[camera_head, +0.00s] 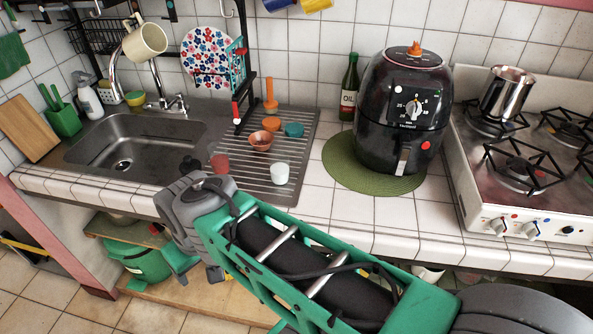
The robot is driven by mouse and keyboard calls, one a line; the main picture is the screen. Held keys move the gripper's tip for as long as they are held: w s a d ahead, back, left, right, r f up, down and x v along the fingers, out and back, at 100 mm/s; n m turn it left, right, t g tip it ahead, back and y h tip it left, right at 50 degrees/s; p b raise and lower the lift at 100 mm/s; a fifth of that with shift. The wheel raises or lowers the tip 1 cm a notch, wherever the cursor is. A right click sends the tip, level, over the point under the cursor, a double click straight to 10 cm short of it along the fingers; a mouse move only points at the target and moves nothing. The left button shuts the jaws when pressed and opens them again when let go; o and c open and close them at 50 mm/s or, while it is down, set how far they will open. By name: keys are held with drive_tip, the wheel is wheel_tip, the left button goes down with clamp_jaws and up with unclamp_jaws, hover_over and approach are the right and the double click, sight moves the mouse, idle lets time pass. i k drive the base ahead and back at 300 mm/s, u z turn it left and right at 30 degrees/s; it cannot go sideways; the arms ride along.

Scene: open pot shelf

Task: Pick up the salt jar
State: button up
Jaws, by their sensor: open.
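I cannot identify the salt jar with certainty. A small white jar or cup (280,173) stands on the ribbed drainer, and a reddish one (220,163) stands at the drainer's left edge; no label is legible on either. My gripper (178,258) is open, in front of the counter's front edge and by the open lower shelf. My wrist and forearm hide part of it and part of the shelf. I see nothing between the jaws.
The open lower shelf (150,290) holds a green pot or container (140,260). Above are the sink (130,145), a bottle (349,88), a black air fryer (402,110) on a green mat (345,165), and a stove (530,190). The tiled counter's front edge lies close behind my wrist.

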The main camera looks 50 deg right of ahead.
sight(279, 158)
drive_tip(key=z, duration=1.2)
